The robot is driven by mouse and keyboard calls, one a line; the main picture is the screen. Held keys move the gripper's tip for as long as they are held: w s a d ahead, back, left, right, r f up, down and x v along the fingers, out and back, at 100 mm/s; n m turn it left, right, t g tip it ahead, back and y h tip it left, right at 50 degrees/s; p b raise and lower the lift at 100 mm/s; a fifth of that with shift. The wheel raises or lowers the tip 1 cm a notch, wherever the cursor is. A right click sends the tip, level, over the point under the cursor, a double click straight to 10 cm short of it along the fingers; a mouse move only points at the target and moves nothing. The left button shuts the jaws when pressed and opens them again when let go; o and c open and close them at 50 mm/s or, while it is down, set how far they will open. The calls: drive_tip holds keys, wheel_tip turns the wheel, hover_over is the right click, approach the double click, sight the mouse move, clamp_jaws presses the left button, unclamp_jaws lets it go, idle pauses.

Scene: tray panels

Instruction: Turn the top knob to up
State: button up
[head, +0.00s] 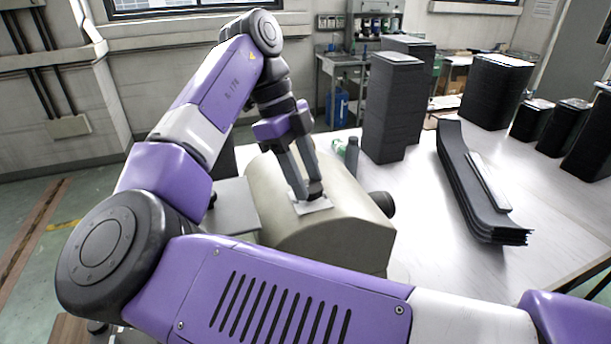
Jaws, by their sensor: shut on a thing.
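A beige rounded housing (340,235) stands on the table. The top knob (316,190), small and black, sits on a white plate (312,207) on top of the housing. My gripper (307,188) points down with its two grey fingers on either side of this knob and is shut on it. The fingers hide part of the knob, so its turned position cannot be read. A second black knob (381,204) sticks out from the right side of the housing.
Tall dark stacks of trays (390,110) stand behind the housing. A long stack of curved dark panels (470,190) lies to the right. A grey bottle-like object (352,155) stands just behind the housing. The white table (425,220) is bare between housing and panels.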

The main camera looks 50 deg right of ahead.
drive_tip(key=o, duration=1.4)
drive_tip(key=shift+c, duration=0.2)
drive_tip(key=v, duration=0.7)
drive_tip(key=shift+r+b, duration=0.35)
drive_tip(key=shift+b, duration=0.1)
drive_tip(key=shift+w, duration=0.15)
